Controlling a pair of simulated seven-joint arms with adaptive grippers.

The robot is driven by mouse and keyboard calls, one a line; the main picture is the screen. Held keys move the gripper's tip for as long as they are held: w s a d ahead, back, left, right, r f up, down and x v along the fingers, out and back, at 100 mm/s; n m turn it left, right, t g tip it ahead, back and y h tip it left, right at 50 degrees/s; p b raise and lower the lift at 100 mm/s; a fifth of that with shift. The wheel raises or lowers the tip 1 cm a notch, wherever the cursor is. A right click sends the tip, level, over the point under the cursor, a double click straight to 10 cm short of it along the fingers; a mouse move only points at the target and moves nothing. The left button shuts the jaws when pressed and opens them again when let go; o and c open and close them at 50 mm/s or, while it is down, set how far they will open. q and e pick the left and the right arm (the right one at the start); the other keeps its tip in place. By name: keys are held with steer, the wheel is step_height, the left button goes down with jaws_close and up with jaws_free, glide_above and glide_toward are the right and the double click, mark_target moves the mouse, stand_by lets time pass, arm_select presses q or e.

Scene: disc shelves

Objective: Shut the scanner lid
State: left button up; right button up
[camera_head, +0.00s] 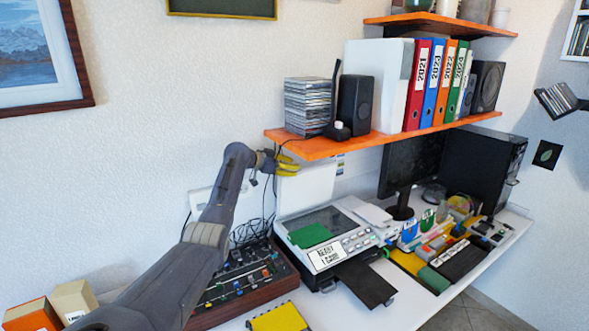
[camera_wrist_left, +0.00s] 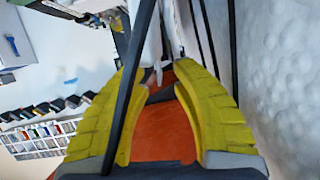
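The scanner (camera_head: 330,242) stands on the desk with its dark glass bed bare and a green card (camera_head: 309,235) lying on it. Its white lid (camera_head: 312,184) stands raised at the back, near the wall and below the orange shelf. My left gripper (camera_head: 287,166), with yellow fingers, is at the lid's upper left edge, just under the shelf. I cannot tell whether it touches the lid. In the left wrist view the fingers (camera_wrist_left: 160,75) are apart, with orange surface showing between them. My right gripper is not in view.
The orange shelf (camera_head: 330,148) with discs, a speaker and binders hangs close above the left gripper. A mixer (camera_head: 243,278) with cables is left of the scanner. A black tray (camera_head: 366,283) sticks out in front. A monitor (camera_head: 410,165) stands to the right.

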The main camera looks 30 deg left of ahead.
arm_select(q)
steer(key=shift+x, duration=0.9)
jaws_close()
